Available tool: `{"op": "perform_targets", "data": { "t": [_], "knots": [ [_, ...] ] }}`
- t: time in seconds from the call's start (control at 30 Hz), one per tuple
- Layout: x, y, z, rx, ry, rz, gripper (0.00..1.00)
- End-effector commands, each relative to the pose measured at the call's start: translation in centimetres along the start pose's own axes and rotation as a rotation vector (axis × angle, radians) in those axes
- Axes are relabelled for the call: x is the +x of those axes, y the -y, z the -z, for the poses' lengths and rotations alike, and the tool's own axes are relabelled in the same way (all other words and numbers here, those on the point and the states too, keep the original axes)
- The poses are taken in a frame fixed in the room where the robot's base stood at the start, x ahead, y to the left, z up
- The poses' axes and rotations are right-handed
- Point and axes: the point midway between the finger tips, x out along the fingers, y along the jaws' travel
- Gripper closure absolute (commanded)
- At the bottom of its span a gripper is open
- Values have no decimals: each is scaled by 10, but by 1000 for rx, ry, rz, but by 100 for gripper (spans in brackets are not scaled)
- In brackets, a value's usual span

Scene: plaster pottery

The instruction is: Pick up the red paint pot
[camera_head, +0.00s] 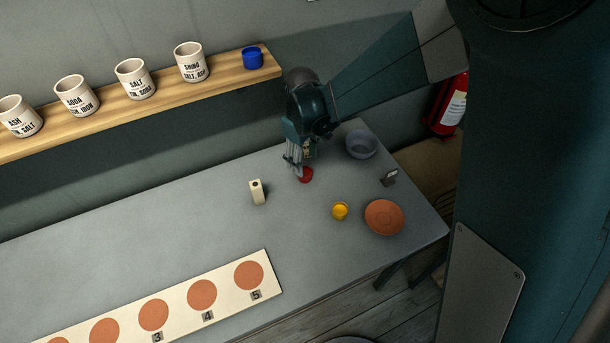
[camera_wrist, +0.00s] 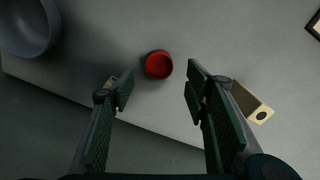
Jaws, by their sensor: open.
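The red paint pot (camera_head: 305,175) stands on the grey table near its back edge. In the wrist view the red paint pot (camera_wrist: 158,65) shows from above as a round pot with red inside. My gripper (camera_head: 294,164) is over the table right by the pot and partly covers it in the head view. In the wrist view my gripper (camera_wrist: 157,90) has its two fingers wide apart with nothing between the pads. The pot lies just beyond the fingertips, roughly centred in the gap between them. I cannot tell the exact height of the fingers above the table.
A cream block (camera_head: 257,191) stands left of the pot. A grey bowl (camera_head: 361,145), small card stand (camera_head: 389,178), yellow pot (camera_head: 340,211) and terracotta plate (camera_head: 384,217) are to the right. A blue pot (camera_head: 252,58) and several labelled cups sit on the wall shelf (camera_head: 150,101).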

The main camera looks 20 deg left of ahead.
Motion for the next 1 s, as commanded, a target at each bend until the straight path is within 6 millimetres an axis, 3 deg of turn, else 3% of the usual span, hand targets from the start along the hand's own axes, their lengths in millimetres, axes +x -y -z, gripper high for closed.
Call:
{"op": "perform_targets", "data": {
  "t": [0.3,0.77,1.0],
  "knots": [
    [21,0,0,0,0,0,53],
    [26,0,0,0,0,0,53],
    [41,-1,1,0,0,0,53]
  ]
}}
